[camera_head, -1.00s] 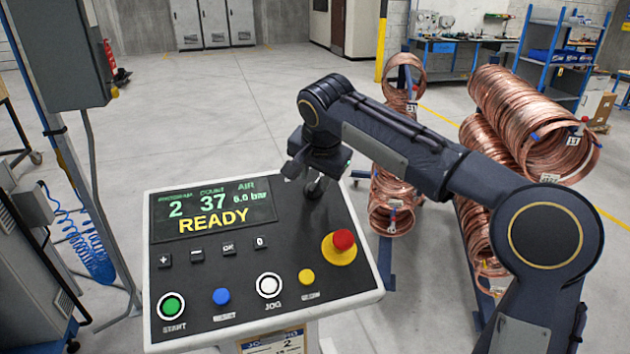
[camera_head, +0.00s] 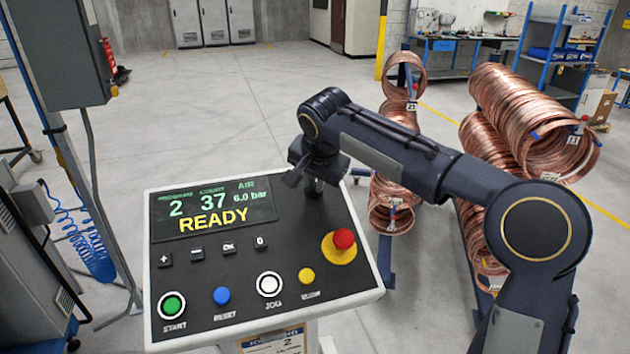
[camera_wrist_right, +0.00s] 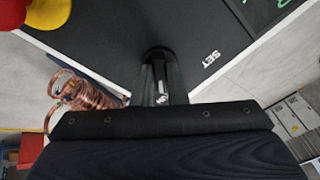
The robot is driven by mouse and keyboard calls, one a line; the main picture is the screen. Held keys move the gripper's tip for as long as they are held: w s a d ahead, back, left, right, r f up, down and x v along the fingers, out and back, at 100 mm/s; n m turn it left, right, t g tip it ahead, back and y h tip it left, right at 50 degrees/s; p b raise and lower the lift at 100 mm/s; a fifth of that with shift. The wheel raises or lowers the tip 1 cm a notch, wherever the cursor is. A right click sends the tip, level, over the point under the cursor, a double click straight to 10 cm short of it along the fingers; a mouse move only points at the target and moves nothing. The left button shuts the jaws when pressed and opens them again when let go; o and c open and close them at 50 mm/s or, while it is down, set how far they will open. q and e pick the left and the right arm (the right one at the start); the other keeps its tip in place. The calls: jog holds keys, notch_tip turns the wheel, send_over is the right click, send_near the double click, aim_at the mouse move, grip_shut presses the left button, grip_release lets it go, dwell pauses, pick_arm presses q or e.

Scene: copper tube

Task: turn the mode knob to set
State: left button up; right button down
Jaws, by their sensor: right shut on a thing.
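The control panel (camera_head: 225,284) has a black face, and its screen (camera_head: 213,211) reads READY with 2, 37 and 6.0 bar. My right gripper (camera_head: 315,188) points down at the panel's upper right corner, beside the screen. It is shut on the mode knob, which the gripper and wrist hide in the head view. In the right wrist view the dark knob (camera_wrist_right: 157,58) is at the fingertips, mostly covered. The white SET label (camera_wrist_right: 211,59) lies on the panel to the right of it. The knob's pointer cannot be made out. My left gripper is out of view.
A red emergency button (camera_head: 343,239) on a yellow base sits just below my right gripper. Several buttons, including a green one (camera_head: 172,306), line the panel's lower part. Copper tube coils (camera_head: 530,118) stand on a rack to the right. Open floor lies behind the panel.

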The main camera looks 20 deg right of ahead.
jog(key=n+p, duration=0.1)
jog(key=n, duration=0.3)
jog(key=shift+r+n, duration=0.1)
jog(key=shift+n, duration=0.3)
jog(key=n+p, duration=0.1)
jog(key=n, duration=0.3)
jog(key=shift+n+y+p, duration=0.3)
jog(key=shift+y, duration=0.1)
jog(key=n+p, duration=0.1)
jog(key=n, duration=0.3)
jog(key=shift+d+n+p, duration=0.1)
jog(key=shift+n+p, duration=0.2)
jog(key=shift+n+y+p, duration=0.4)
jog(key=shift+n+p, duration=0.35)
jog(key=shift+n, duration=1.35)
jog(key=c, duration=1.4)
grip_release()
jog(key=shift+c, duration=0.2)
